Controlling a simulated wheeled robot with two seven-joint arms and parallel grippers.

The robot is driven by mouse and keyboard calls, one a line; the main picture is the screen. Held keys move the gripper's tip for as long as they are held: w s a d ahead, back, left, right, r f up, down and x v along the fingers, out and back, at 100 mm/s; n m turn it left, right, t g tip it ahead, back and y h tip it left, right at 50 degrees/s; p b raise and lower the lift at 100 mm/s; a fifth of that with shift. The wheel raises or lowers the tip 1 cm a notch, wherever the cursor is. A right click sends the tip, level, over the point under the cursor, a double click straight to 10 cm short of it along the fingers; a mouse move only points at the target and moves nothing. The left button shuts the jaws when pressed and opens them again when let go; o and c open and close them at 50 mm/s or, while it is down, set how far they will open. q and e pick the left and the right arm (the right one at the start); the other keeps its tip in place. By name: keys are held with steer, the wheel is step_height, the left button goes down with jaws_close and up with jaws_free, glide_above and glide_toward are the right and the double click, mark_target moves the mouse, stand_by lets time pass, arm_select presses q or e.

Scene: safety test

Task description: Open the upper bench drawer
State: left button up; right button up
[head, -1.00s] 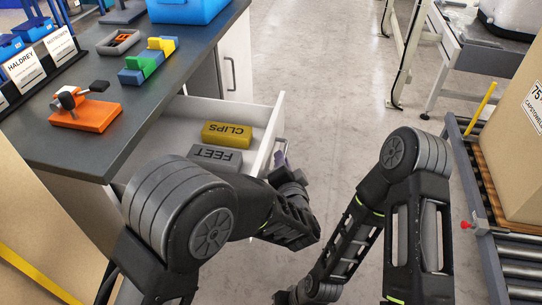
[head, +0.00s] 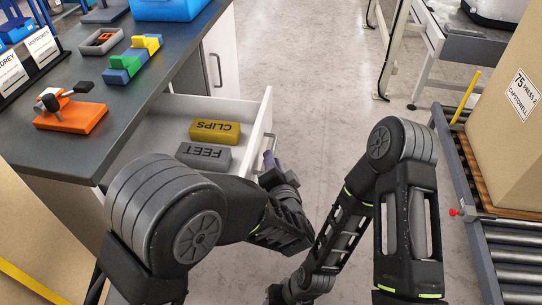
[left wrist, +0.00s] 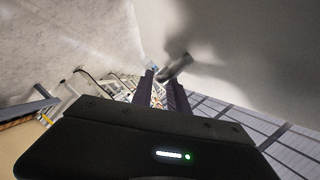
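The upper bench drawer (head: 262,125) is pulled well out from the dark-topped bench in the head view. Its inside shows a yellow CLIPS block (head: 214,132) and a grey FEET block (head: 203,156). My left gripper (head: 271,160) is at the outer face of the drawer front, by its handle (head: 268,143). In the left wrist view the grey handle (left wrist: 176,68) lies at the fingertips of the left gripper (left wrist: 160,82), with a narrow gap between the fingers. They appear closed around it, though the contact is partly hidden. My right gripper is not clearly visible; its arm hangs at lower middle.
On the benchtop are an orange fixture (head: 72,116), a coloured block stack (head: 131,60), a grey tray (head: 101,41) and a blue bin (head: 168,8). A roller conveyor (head: 508,245) with a large carton (head: 508,130) stands at right. The floor (head: 300,60) between is clear.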

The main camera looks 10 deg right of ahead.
arm_select(q)
steer(key=v, duration=0.5)
steer(key=shift+s, duration=0.1)
stand_by(0.4)
